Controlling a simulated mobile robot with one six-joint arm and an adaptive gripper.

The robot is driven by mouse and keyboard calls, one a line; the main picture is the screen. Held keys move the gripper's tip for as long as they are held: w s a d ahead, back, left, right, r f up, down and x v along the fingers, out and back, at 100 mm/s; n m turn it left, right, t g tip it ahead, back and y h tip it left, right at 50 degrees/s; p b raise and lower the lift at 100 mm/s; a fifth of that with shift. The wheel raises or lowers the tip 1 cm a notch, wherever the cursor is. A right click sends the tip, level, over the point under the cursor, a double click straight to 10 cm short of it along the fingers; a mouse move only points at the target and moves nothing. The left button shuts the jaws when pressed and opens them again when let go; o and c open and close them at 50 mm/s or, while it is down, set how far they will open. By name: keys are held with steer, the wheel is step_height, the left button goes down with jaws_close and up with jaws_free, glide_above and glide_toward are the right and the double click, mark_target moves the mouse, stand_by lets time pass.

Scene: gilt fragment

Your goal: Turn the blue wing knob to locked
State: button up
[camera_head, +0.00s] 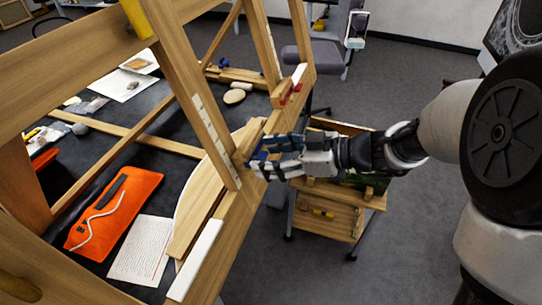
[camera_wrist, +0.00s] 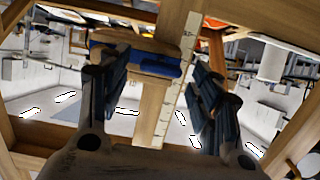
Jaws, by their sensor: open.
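The blue wing knob (camera_wrist: 152,66) sits on a wooden block of the frame in the wrist view, between my gripper's two fingers. In the head view a little of the blue knob (camera_head: 258,154) shows at the fingertips, mostly hidden by them. My gripper (camera_head: 264,158) reaches in from the right at the frame's near upright. It also shows in the wrist view (camera_wrist: 158,72), with its fingers spread apart and space visible between the knob and the right finger. Whether the left finger touches the knob I cannot tell.
The wooden frame (camera_head: 181,88) stands over a dark table. Red parts (camera_head: 290,94) sit on the frame's far end. A wooden cart (camera_head: 345,209) stands below my gripper.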

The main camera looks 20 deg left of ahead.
steer(key=shift+c, duration=0.3)
steer(key=c, duration=1)
